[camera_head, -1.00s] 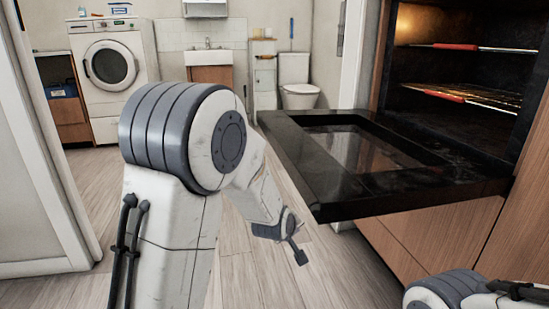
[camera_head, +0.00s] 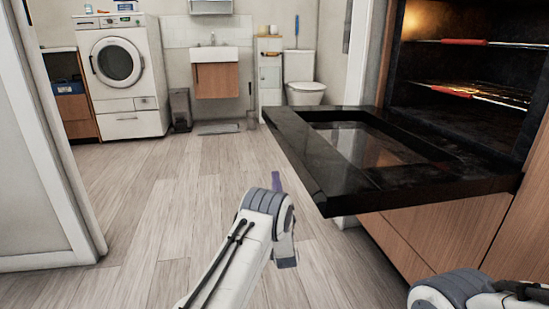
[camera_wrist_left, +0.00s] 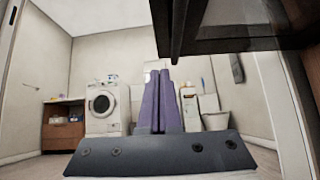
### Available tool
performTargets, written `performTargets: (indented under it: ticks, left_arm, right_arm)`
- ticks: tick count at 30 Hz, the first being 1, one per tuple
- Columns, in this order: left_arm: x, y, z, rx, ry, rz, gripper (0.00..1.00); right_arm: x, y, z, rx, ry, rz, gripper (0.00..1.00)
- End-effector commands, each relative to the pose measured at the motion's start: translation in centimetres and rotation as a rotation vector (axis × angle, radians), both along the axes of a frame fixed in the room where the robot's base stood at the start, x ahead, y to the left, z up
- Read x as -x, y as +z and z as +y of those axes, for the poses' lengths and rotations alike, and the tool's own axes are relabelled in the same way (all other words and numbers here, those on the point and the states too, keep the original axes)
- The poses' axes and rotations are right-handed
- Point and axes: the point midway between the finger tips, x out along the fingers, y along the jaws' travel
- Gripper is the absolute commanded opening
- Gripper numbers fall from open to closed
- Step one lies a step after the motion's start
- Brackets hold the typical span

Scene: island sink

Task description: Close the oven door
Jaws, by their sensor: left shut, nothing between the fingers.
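The black oven door (camera_head: 308,160) hangs open, lying about level out from the lit oven (camera_head: 455,105) on the right. My left gripper (camera_head: 276,182) is low, left of the door's free edge and below its height; its purple fingers are partly hidden by my arm. In the left wrist view, the purple fingers (camera_wrist_left: 161,100) are pressed together with nothing between them. The underside of the oven door (camera_wrist_left: 235,30) fills the upper right there, above and right of the fingers, and I see no clear contact. My right gripper is out of view; part of my right arm shows at bottom right.
Oven racks (camera_head: 470,93) with red-edged fronts are inside the oven. Wooden cabinet fronts (camera_head: 440,235) are below the door. The floor (camera_head: 150,215) to the left is clear. A washing machine (camera_head: 122,75), sink (camera_head: 213,58) and toilet (camera_head: 303,85) stand far back; a white door frame (camera_head: 45,150) is at left.

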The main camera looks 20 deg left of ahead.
Motion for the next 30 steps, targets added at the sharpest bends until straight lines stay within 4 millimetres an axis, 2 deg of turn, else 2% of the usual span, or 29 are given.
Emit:
performTargets:
  ticks: [1, 12, 14, 24, 30]
  left_arm:
    - [-0.1, 0.7, 0.1, 0.000, 0.000, 0.000, 0.00]
    - [-1.4, 2.3, 0.9, 0.000, 0.001, 0.004, 0.00]
    - [-2.0, 2.2, 1.3, -0.001, 0.001, -0.002, 0.00]
    - [-6.0, 6.9, 3.8, -0.002, 0.002, -0.001, 0.00]
    - [-5.9, 9.7, 3.6, -0.002, 0.001, 0.001, 0.00]
  right_arm:
    - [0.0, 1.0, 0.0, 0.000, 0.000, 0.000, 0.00]
    - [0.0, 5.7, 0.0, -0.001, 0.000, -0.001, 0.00]
    - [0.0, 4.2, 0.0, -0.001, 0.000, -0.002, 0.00]
    - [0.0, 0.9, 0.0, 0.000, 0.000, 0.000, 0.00]
    - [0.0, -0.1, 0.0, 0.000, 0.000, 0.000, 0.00]
